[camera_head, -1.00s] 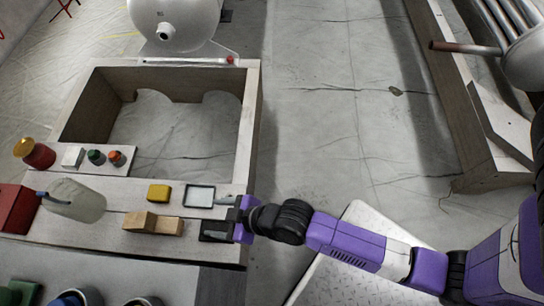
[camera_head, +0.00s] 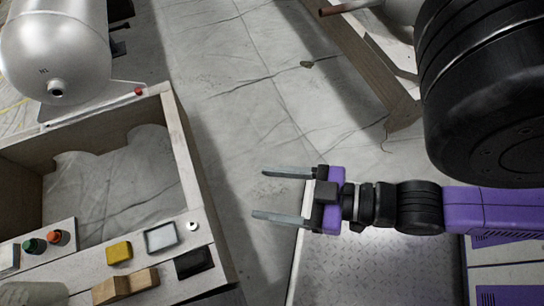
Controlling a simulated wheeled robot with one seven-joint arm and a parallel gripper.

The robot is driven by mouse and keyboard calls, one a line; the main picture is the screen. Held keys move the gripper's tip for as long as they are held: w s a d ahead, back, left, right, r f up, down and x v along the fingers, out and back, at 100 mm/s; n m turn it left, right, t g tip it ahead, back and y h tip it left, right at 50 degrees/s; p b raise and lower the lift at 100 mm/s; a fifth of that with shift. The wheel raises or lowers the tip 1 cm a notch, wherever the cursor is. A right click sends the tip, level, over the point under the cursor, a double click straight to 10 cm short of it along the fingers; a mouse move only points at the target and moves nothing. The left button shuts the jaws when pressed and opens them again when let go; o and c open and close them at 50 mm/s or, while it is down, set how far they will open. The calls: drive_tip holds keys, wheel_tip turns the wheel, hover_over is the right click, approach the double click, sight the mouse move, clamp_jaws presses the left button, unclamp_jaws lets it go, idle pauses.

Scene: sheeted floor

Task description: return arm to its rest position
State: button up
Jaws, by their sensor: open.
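My gripper (camera_head: 282,195) is open and empty, with its two grey fingers spread and pointing left. It hangs to the right of the wooden bench frame, over the sheeted floor, apart from anything on the bench. My purple and black arm (camera_head: 404,207) stretches from it to the right edge of the picture. A large black part of my arm fills the upper right and hides what lies behind it.
The wooden bench (camera_head: 185,160) holds a yellow block (camera_head: 119,252), a grey-framed tray (camera_head: 161,237), a black block (camera_head: 194,262) and wooden blocks (camera_head: 125,286).

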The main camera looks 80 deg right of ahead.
wheel_tip(320, 180, up, 25)
drive_tip(key=p, duration=2.5)
drive_tip(key=shift+r, duration=0.2)
drive_tip(key=shift+f, duration=0.1)
